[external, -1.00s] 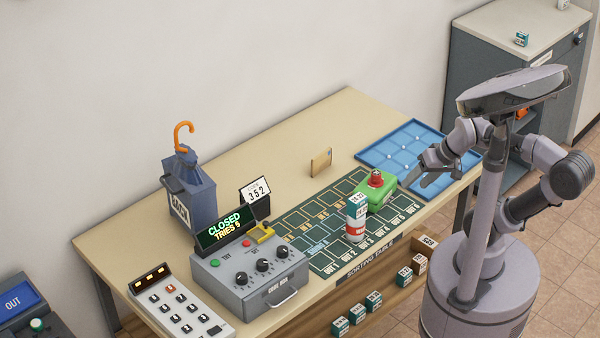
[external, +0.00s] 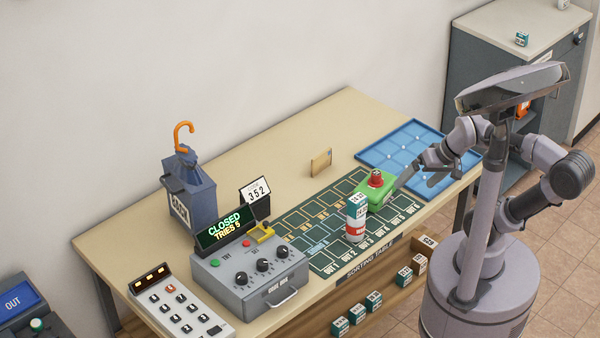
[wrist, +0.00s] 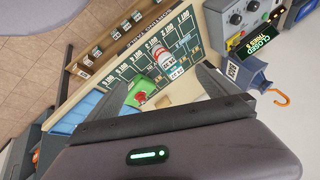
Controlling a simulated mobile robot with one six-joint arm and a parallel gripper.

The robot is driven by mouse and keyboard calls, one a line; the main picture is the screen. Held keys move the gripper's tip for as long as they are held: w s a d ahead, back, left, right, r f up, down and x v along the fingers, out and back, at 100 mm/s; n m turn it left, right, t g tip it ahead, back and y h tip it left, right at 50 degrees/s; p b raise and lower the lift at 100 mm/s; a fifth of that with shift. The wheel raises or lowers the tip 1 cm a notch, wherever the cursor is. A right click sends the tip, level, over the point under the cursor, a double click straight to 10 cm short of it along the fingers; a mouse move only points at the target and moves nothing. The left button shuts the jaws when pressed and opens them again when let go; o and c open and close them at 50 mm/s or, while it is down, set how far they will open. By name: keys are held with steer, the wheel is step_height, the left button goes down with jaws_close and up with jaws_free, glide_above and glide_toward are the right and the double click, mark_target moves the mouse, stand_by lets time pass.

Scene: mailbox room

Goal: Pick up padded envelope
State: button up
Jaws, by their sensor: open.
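The padded envelope (external: 320,162) looks like a small tan packet standing upright on the table, behind the dark green sorting grid. My gripper (external: 412,172) is above the right part of the table, to the right of the envelope and apart from it. Its jaws are open, with nothing seen held. In the wrist view my gripper (wrist: 168,88) shows its two dark fingers spread apart.
A green box with a red knob (external: 376,190) and a white-and-red can (external: 356,218) stand on the grid between my arm and the envelope's front side. A blue tray (external: 385,150) lies at right. A grey code box (external: 250,275) and umbrella bin (external: 190,195) stand left.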

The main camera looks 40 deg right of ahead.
steer(key=w+d+r+n+p, duration=0.15)
steer(key=w+r, duration=0.35)
steer(key=w, duration=0.5)
steer(key=n+g+h+p, duration=0.1)
steer(key=n+h+p, duration=0.1)
steer(key=n+p, duration=0.2)
glide_above(323, 157)
steer(key=s, duration=0.6)
step_height(323, 157, down, 14)
steer(key=b+x, duration=0.2)
steer(key=x, duration=0.4)
steer(key=b+x, duration=0.2)
steer(key=x, duration=0.4)
steer(key=b+x, duration=0.2)
steer(key=x, duration=0.4)
steer(key=shift+s+f, duration=0.2)
steer(key=shift+f, duration=0.1)
steer(key=shift+r, duration=0.1)
steer(key=shift+s, duration=0.1)
steer(key=c, duration=1.1)
